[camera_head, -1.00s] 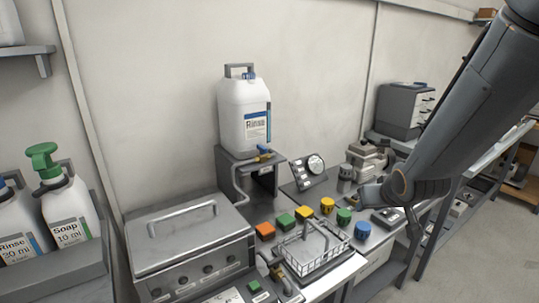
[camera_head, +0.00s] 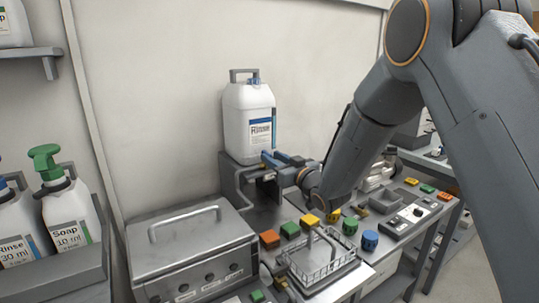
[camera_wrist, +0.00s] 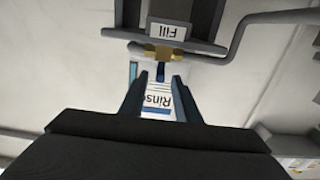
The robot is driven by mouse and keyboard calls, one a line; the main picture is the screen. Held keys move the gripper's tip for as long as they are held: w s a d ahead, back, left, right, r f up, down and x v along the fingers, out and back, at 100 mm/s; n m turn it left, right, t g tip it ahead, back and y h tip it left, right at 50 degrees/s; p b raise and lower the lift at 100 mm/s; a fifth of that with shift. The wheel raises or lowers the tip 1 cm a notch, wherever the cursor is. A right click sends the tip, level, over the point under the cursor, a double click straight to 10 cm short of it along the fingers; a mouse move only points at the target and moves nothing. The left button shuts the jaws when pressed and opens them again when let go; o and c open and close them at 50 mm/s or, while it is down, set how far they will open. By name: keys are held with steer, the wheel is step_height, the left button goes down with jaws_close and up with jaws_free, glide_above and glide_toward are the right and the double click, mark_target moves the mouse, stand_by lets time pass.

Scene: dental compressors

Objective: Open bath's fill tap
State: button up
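The fill tap has a brass body (camera_wrist: 158,53) and a small blue lever (camera_wrist: 160,73); in the wrist view it sits beside a plate marked "Fill" (camera_wrist: 168,31), which appears upside down. My gripper (camera_head: 270,159) is at the tap on the stand below the Rinse canister (camera_head: 248,118). Its two fingers (camera_wrist: 157,88) are apart, with the blue lever between or just beyond their tips. I cannot tell whether they touch it. In the head view my gripper hides most of the tap. The metal bath (camera_head: 190,246) with a closed, handled lid stands at the left.
A grey pipe (camera_wrist: 232,42) runs beside the tap. A wire basket (camera_head: 318,262) and several coloured blocks (camera_head: 270,239) lie on the bench in front of the stand (camera_head: 232,178). Soap (camera_head: 70,218) and Rinse bottles stand at the far left.

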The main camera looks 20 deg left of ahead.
steer(key=shift+x, duration=1.3)
jaws_close()
